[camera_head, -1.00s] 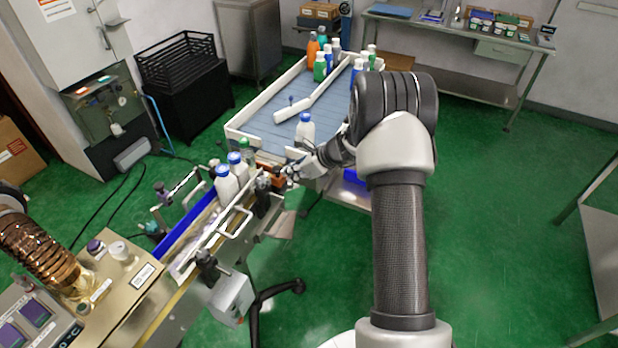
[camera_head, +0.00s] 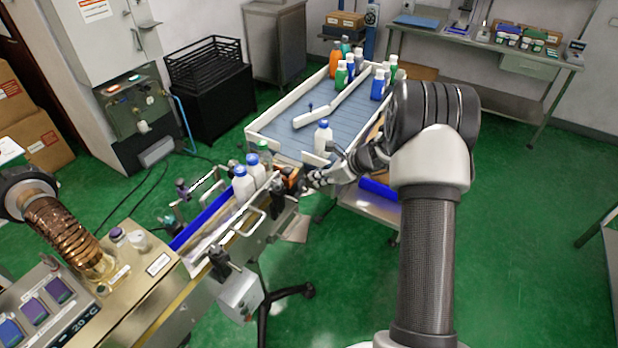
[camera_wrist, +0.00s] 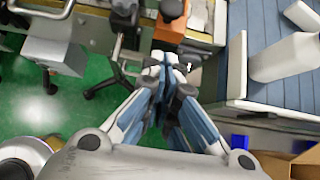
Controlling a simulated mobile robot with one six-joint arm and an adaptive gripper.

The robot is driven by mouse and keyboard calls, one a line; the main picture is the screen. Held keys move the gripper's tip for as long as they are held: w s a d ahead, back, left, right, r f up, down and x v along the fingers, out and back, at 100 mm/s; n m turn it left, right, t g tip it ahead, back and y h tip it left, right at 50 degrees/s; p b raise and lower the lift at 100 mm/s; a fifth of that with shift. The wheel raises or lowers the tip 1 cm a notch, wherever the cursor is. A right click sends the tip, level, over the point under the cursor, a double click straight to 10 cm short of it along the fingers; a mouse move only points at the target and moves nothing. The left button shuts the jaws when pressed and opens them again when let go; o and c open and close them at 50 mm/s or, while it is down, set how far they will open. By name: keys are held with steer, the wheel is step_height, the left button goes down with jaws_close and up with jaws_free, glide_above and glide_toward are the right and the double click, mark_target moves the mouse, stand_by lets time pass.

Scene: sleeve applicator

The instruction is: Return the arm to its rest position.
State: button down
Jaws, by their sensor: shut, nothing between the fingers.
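My gripper (camera_head: 305,182) is at the end of my extended arm, beside the conveyor's far end, close to an orange block (camera_head: 288,178). The block also shows in the wrist view (camera_wrist: 170,33). In that view my gripper (camera_wrist: 168,62) has its fingers together with nothing between them. It hangs over the gap between the machine and the blue-topped table. From the head camera its fingertips are small, and I cannot tell whether they touch the machine.
White bottles with blue caps (camera_head: 243,184) stand on the conveyor. Another white bottle (camera_head: 323,138) stands at the near edge of the blue table (camera_head: 350,128), close to my wrist; several bottles stand at its far end. Green floor (camera_head: 520,240) is open to the right.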

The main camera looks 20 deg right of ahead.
steer(key=p+v, duration=0.2)
steer(key=v, duration=0.5)
steer(key=s+a+r+n+g+h, duration=0.1)
steer(key=s+a+r+n+g, duration=0.2)
steer(key=s+a+r+n, duration=1.15)
steer(key=s+a+r+n+h, duration=0.1)
steer(key=s+r+n+h, duration=0.1)
steer(key=s+n, duration=0.5)
steer(key=s+a+r+n+h, duration=0.1)
steer(key=s+r+n+h, duration=0.1)
steer(key=s+n, duration=0.5)
steer(key=s+r, duration=0.1)
steer(key=s, duration=0.4)
steer(key=shift+s+a+r+t+h, duration=0.15)
steer(key=shift+s+a+t+h, duration=0.15)
steer(key=shift+s+a, duration=0.1)
